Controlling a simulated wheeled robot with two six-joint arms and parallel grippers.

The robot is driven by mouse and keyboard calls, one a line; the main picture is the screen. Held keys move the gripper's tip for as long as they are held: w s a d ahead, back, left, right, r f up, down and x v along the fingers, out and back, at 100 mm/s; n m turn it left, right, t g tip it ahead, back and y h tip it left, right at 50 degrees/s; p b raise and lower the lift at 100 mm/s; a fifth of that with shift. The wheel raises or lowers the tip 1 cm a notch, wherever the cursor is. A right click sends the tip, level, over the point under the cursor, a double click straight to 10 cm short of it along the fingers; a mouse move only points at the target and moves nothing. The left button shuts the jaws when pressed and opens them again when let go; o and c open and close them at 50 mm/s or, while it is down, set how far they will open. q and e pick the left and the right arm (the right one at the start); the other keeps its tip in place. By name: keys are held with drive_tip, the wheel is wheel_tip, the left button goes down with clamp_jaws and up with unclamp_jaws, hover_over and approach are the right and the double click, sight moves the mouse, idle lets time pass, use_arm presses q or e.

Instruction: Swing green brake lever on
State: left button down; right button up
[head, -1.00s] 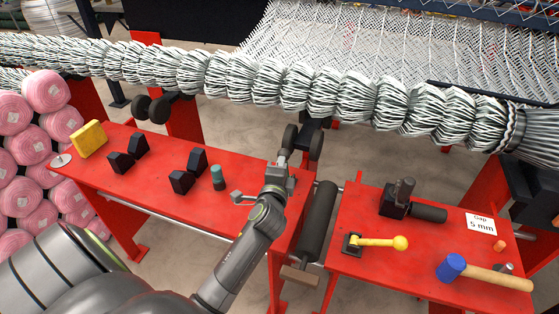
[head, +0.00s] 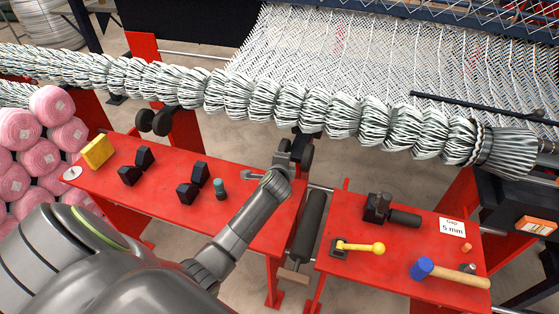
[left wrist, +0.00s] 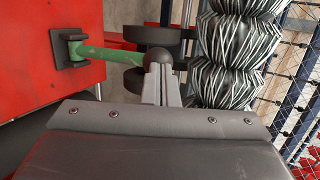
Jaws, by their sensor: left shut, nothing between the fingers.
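The green brake lever (left wrist: 105,54) shows in the left wrist view, sticking out sideways from a black bracket (left wrist: 68,48) on a red panel. A dark round knob (left wrist: 159,55) is at its right end. My left gripper (left wrist: 160,78) is shut and empty, with its fingertips right at the knob; I cannot tell whether they touch it. In the head view my left gripper (head: 284,150) reaches past the far edge of the red table, by the black rollers. The green lever cannot be made out there. My right gripper is not in view.
Black rollers (left wrist: 150,35) and the woven wire roll (left wrist: 235,50) are close to the gripper. The red table (head: 235,228) holds black blocks, a yellow block (head: 97,152) and a teal-topped cylinder. A second red table has a yellow-knobbed lever (head: 358,247) and a blue mallet (head: 445,273).

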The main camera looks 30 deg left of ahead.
use_arm(q)
drive_tip(key=w, duration=0.3)
drive_tip(key=shift+w+a, duration=0.2)
drive_tip(key=shift+a, duration=0.2)
drive_tip(key=shift+w+a+f, duration=0.1)
drive_tip(key=shift+w, duration=0.35)
drive_tip(key=shift+w+a+f, duration=0.1)
drive_tip(key=shift+w, duration=0.3)
drive_tip(key=shift+w+r, duration=0.1)
drive_tip(key=shift+w, duration=0.05)
drive_tip(key=shift+r, duration=0.1)
drive_tip(key=shift+r, duration=0.1)
